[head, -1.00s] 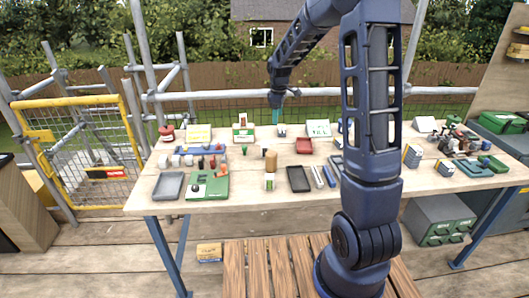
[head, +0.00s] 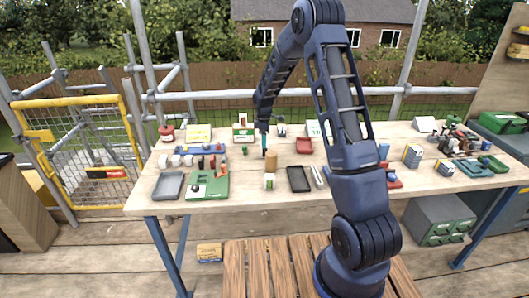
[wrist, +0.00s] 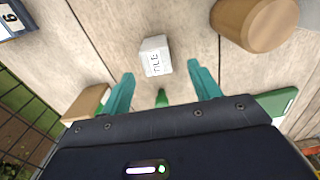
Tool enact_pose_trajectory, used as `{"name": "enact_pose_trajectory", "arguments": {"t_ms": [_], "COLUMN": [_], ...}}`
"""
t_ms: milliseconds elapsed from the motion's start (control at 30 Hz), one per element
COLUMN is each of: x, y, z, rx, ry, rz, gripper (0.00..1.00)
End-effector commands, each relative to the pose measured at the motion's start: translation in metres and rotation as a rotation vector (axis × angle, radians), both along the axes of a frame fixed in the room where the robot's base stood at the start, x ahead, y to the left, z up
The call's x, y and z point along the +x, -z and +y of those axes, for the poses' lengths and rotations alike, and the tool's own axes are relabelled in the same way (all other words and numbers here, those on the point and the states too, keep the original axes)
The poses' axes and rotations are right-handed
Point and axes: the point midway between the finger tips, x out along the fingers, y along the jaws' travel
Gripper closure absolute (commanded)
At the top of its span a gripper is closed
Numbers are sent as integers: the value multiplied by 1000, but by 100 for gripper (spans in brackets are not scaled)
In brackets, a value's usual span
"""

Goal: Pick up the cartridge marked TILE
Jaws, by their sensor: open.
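The cartridge marked TILE (wrist: 155,56) is a small white block with dark lettering, seen in the wrist view on the pale wooden bench. A green part (wrist: 161,98) shows just below it in that view. The cartridge lies beyond the fingertips, roughly in line with the gap and not visibly touched. In the head view my gripper (head: 264,146) points down over the middle of the bench, behind a wooden cylinder. I cannot pick out the cartridge surely there.
The wooden cylinder (wrist: 255,24) stands close to the right of the cartridge in the wrist view. A brown block (wrist: 88,103) lies at lower left and a green item (wrist: 277,103) at lower right. A black tray (head: 298,179) and red tray (head: 304,146) are nearby on the bench.

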Motion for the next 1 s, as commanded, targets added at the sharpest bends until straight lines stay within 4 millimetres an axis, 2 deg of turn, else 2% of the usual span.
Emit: {"name": "enact_pose_trajectory", "arguments": {"t_ms": [267, 600, 833, 867, 1000], "x": [1, 4, 4, 4, 5], "y": [20, 61, 63, 63, 63], "z": [-2, -4, -4, -4, -4], "rx": [-1, -1, 0, 0, 0], "ry": [1, 1, 1, 1, 1], "rz": [1, 1, -1, -1, -1], "gripper": [38, 38, 38, 40, 68]}}
